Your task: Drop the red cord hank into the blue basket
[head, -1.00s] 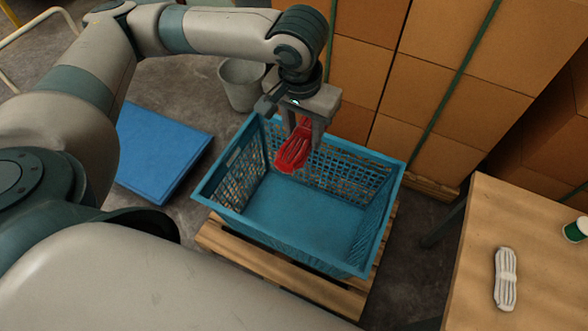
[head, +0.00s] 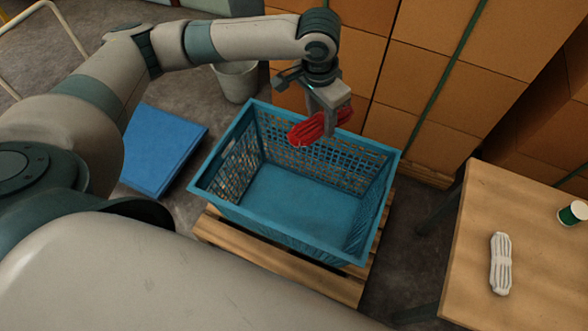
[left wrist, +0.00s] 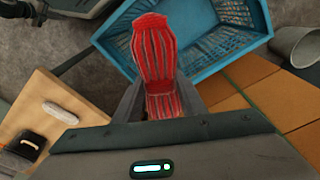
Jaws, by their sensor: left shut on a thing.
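The red cord hank (head: 306,130) is held between the fingers of my left gripper (head: 330,118). In the head view it hangs over the far part of the blue basket (head: 225,207), near its back rim. The basket is open at the top and its visible floor is empty. In the left wrist view the hank (left wrist: 155,50) stands out from the jaws, with the basket (left wrist: 232,50) beyond it. The gap between hank and basket is hard to judge. My right gripper is not in view.
The basket stands on a wooden pallet (head: 290,262). A grey bin (head: 236,82) and stacked cardboard boxes (head: 440,80) are behind it. A blue slab (head: 163,150) lies at left. A wooden table (head: 530,225) at right bears a white cord hank (head: 501,264) and a green-and-white spool (head: 573,213).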

